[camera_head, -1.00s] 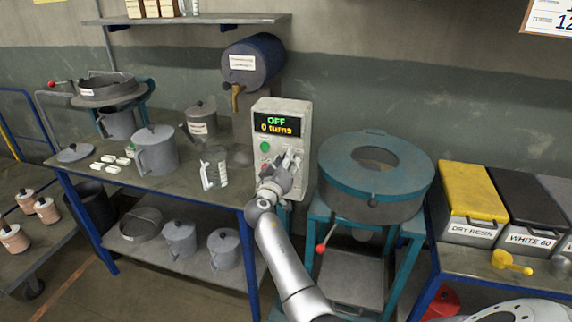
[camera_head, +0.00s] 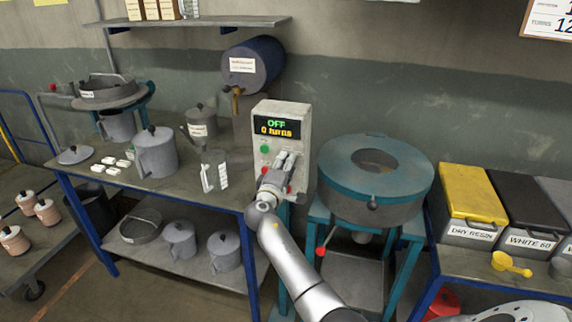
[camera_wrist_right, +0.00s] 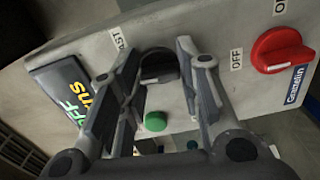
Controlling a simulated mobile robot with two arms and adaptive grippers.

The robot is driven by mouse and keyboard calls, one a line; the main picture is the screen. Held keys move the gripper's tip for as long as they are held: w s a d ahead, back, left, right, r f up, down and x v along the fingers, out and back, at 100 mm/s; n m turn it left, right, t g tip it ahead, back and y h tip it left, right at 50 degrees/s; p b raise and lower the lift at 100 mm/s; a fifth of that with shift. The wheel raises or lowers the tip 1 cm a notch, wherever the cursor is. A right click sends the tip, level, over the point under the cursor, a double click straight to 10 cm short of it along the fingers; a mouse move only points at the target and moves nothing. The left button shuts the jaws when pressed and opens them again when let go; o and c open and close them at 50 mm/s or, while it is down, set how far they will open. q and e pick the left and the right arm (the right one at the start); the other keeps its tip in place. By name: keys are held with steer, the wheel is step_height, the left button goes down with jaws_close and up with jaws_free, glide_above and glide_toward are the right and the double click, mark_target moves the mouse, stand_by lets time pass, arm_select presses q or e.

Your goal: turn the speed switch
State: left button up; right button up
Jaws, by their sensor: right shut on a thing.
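The grey control box (camera_head: 285,112) stands at the right end of the workbench. Its display reads OFF and 0 turns. My right gripper (camera_head: 286,160) is at the front of the box. In the right wrist view, the black speed switch (camera_wrist_right: 158,67) sits between the fingers of my right gripper (camera_wrist_right: 160,75), which is shut on it. A label ending in "AST" is beside the switch, and an OFF label is on the other side. My left gripper is not in view.
A green button (camera_wrist_right: 155,121) and a red knob (camera_wrist_right: 282,50) are close to the fingers on the same panel. A round teal-topped machine (camera_head: 350,180) stands just right of the box.

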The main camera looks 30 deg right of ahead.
steer(key=shift+n, duration=0.6)
steer(key=o, duration=1)
steer(key=v, duration=1.2)
steer(key=shift+f, duration=0.1)
